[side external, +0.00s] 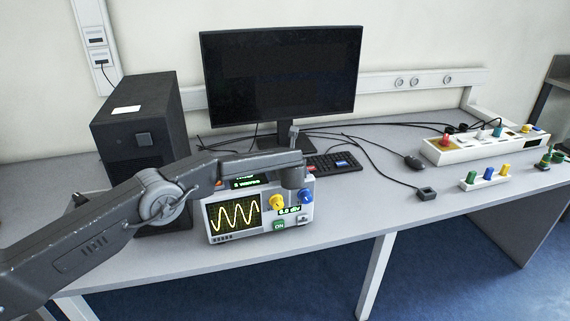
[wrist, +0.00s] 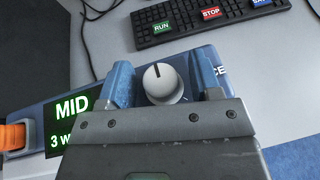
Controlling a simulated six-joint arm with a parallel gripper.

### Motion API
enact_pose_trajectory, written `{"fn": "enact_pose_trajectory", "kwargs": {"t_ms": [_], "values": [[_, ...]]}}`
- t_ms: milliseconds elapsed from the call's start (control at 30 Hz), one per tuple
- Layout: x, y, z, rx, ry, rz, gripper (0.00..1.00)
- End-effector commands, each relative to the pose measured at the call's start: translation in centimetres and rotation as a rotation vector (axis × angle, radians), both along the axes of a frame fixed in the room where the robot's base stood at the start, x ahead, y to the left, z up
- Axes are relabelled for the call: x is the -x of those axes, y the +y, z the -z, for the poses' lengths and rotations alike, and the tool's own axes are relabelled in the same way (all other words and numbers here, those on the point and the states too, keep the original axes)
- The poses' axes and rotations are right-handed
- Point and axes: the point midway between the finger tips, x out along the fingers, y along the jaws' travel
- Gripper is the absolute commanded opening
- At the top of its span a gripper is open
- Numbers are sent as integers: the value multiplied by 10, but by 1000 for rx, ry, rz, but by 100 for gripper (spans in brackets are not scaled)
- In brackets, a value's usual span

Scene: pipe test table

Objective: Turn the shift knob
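A round white knob (wrist: 163,84) with a dark pointer line sits on top of the blue-grey device in the wrist view. Its line points up and slightly left. The letters "CE" show to its right; the rest of that label is hidden, so I cannot confirm its name. My gripper (wrist: 162,62) has one finger on each side of the knob, with visible gaps to it. A lit display (wrist: 80,118) left of the knob reads "MID". In the side view my gripper (side external: 294,182) is over the right top of the device (side external: 211,212), and hides the knob.
The device's front has a waveform screen (side external: 234,217), a yellow knob (side external: 277,202), a blue knob (side external: 306,196) and a green ON button (side external: 279,225). A keyboard (side external: 335,163) and monitor (side external: 281,75) stand behind. A black computer tower (side external: 139,125) stands at left.

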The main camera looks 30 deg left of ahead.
Motion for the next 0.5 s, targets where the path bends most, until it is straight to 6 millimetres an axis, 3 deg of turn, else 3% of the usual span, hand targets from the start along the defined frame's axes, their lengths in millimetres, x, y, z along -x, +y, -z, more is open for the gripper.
{"fn": "enact_pose_trajectory", "kwargs": {"t_ms": [333,500], "values": [[2,-2,-2,2,-1,0,61],[12,-10,-8,0,0,2,61]]}}
